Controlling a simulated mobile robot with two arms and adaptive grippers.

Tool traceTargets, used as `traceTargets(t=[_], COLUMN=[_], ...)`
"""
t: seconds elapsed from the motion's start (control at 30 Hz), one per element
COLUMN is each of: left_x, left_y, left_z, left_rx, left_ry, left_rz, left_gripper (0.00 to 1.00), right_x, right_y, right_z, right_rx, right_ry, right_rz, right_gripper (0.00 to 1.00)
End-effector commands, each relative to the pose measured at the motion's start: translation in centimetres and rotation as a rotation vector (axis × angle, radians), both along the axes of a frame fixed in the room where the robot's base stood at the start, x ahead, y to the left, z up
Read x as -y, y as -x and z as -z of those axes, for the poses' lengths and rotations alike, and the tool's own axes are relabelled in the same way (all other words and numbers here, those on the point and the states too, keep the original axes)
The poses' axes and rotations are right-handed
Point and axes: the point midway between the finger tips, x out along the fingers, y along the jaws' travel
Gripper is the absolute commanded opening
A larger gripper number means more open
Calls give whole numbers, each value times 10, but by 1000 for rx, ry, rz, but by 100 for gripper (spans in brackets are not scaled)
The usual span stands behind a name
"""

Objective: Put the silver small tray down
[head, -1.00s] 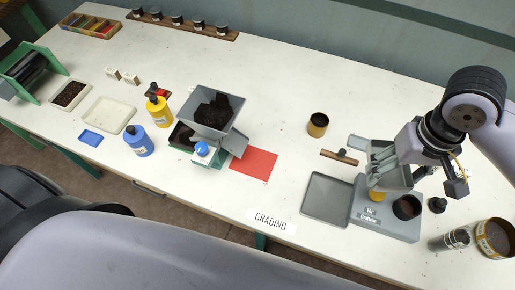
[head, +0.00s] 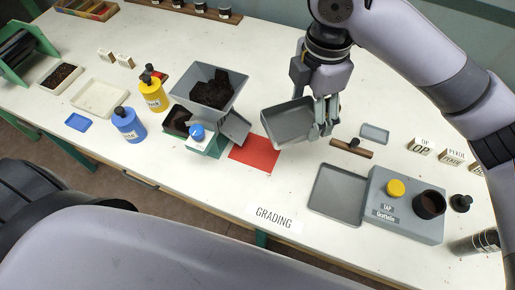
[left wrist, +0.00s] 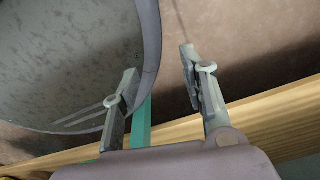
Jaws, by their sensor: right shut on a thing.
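The silver small tray (head: 287,123) is a grey, shallow tray with raised walls, tilted in the air in the head view. My right gripper (head: 322,122) is shut on its right edge. The tray hangs above the white table, just right of and behind the red mat (head: 262,156); the exact height is hard to tell. My left gripper (left wrist: 160,85) shows in the left wrist view, its two fingers wide apart with nothing between them. It is not in the head view.
A flat grey tray (head: 337,195) lies beside the grey tap device (head: 405,213). Left of the mat stands the hopper (head: 208,98) with dark material and a grey chute (head: 235,126). A wooden-handled tool (head: 351,149) and a small grey lid-like piece (head: 375,133) lie right of the held tray.

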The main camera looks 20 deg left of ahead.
Motion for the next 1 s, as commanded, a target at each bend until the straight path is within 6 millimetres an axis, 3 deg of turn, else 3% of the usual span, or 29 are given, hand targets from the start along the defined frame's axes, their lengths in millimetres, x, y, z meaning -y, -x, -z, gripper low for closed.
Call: traceTargets(t=[0.6,0.73,1.0], left_x=[-1,-2,-2], left_y=[14,14,14], left_z=[-5,-10,-14], left_rx=[-22,-22,-22], left_ry=[-3,-4,-4], left_rz=[0,0,0], left_gripper=[40,40,40], right_x=[0,-29,-53], right_y=[1,0,-1], right_z=[139,134,134], right_rx=[-5,0,-1], right_ry=[3,-1,1], right_rz=[-9,-12,-10], right_gripper=[38,38,38])
